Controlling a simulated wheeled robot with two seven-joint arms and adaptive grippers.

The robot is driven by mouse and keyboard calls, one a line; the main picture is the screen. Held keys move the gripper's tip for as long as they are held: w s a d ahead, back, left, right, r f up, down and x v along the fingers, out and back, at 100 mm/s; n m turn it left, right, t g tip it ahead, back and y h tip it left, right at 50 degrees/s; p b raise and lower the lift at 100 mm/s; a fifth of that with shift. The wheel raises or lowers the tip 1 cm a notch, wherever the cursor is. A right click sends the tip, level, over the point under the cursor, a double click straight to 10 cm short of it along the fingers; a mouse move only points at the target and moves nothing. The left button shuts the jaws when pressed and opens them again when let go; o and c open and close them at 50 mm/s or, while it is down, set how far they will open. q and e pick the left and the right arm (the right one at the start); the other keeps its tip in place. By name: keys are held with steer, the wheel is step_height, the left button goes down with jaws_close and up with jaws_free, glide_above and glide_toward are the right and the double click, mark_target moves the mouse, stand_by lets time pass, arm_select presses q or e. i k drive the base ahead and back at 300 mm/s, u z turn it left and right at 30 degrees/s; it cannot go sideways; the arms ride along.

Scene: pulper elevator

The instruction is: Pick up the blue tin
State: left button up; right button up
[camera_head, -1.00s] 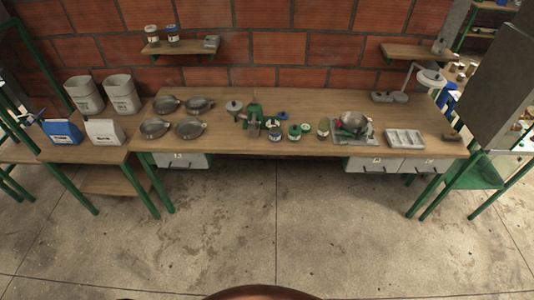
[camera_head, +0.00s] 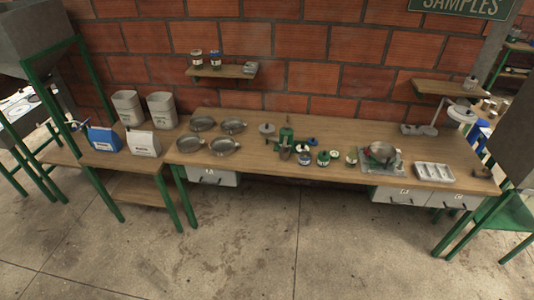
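Several small tins stand in the middle of the long wooden workbench (camera_head: 270,172). One small round tin with a blue side (camera_head: 304,158) is near the front edge, with a flat blue item (camera_head: 311,141) just behind it. A green tin (camera_head: 323,158) stands to its right. Two jars with blue on them, a left jar (camera_head: 197,59) and a right jar (camera_head: 215,60), stand on the left wall shelf. They are too small to tell which one is the blue tin. Neither of my grippers is in view.
Metal pans (camera_head: 225,146) lie on the bench's left part. A blue box (camera_head: 105,139) stands on the left side table. The concrete floor (camera_head: 270,250) in front is clear.

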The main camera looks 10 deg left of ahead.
mark_target(305, 156)
steer(key=u, duration=0.8)
steer(key=i, duration=0.8)
steer(key=u, duration=0.65)
steer(key=i, duration=1.8)
steer(key=z, duration=1.45)
steer(key=i, duration=0.6)
steer(key=z, duration=0.7)
